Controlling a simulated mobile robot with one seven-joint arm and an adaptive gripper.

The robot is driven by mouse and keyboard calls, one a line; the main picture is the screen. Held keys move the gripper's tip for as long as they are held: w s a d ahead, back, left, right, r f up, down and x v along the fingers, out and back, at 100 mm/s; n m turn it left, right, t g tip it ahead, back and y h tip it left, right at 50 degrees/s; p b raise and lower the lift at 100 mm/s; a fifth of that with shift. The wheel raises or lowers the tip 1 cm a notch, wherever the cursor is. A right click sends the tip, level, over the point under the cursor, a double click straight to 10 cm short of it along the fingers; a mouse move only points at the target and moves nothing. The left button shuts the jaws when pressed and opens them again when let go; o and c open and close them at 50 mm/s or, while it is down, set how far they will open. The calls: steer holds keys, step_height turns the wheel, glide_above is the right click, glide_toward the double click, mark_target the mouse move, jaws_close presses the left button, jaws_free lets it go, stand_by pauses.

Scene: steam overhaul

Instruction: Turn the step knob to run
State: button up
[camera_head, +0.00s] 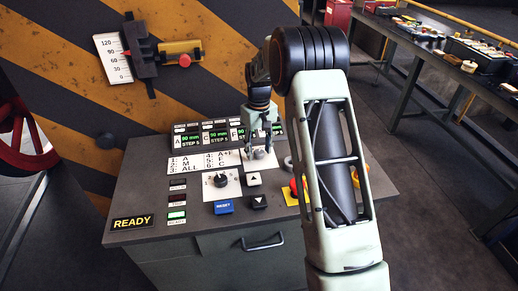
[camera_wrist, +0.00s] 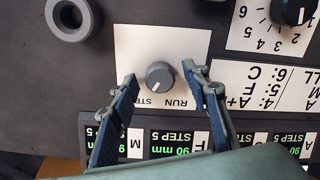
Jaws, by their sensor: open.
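The step knob (camera_wrist: 160,75) is a small round grey knob on a white plate (camera_wrist: 140,40), with upside-down STEP and RUN labels on its lower side in the wrist view. Its white pointer mark points to the lower left, toward STEP. My gripper (camera_wrist: 159,79) is open, with one finger on either side of the knob and visible gaps to it. I cannot tell how far above the plate the fingertips are. In the head view my gripper (camera_head: 262,145) points down over the knob (camera_head: 260,154), partly covering that spot.
A grey ring (camera_wrist: 72,14) stands beside the plate. A row of green displays (camera_head: 190,140) stands behind the gripper.

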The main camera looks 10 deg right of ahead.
steer(key=c, duration=1.2)
steer(key=shift+o, duration=0.2)
steer(key=n, duration=0.5)
steer(key=shift+n+b, duration=0.4)
steer(key=n, duration=0.6)
steer(key=o, duration=1.2)
steer(key=shift+c, duration=0.2)
